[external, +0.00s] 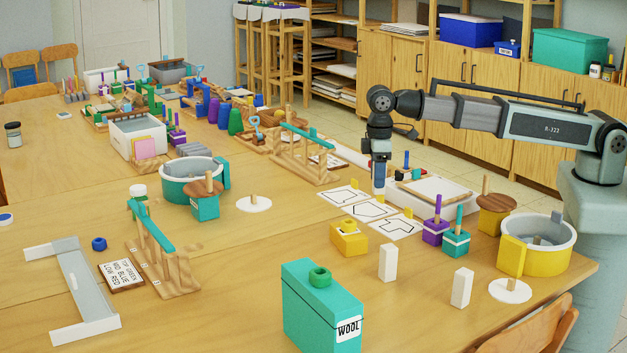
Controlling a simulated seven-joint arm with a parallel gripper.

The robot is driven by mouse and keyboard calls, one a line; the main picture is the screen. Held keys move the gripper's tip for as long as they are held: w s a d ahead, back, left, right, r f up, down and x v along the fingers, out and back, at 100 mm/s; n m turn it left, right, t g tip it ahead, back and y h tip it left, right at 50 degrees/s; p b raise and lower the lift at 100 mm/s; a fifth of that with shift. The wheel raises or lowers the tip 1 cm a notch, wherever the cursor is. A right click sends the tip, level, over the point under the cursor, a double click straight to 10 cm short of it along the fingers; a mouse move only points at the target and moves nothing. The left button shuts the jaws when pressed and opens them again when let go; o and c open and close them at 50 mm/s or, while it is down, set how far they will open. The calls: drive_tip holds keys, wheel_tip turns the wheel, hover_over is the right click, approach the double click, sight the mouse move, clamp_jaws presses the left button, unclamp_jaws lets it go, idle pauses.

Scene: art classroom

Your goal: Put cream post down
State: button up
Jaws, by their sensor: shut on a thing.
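My gripper (379,186) points straight down over the table, beside the near-left edge of a white tray (458,201) and above the drawn cards. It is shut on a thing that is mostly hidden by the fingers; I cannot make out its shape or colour. Two cream-white upright blocks stand apart on the table nearer the camera: one (388,262) in front of the yellow block, the other (461,287) further right. I cannot tell whether either is the cream post.
White cards with black outlines (369,209) lie below and left of my gripper. A purple block (435,232) and a teal block (456,242) with pegs stand to the right, near a yellow tub (560,260). A teal WOOL box (315,310) stands in front.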

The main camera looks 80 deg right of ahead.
drive_tip(key=w+d+m, duration=0.3)
drive_tip(key=w+d, duration=1.3)
drive_tip(key=w, duration=0.5)
drive_tip(key=w+d, duration=0.2)
drive_tip(key=w, duration=1.2)
drive_tip(key=shift+s+d+f, duration=0.1)
drive_tip(key=shift+f, duration=2.2)
drive_tip(key=shift+s+f, duration=0.1)
drive_tip(key=shift+f, duration=2.2)
drive_tip(key=shift+f, duration=0.1)
drive_tip(key=o, duration=1.1)
wheel_tip(320, 180, up, 12)
drive_tip(key=shift+o, duration=0.4)
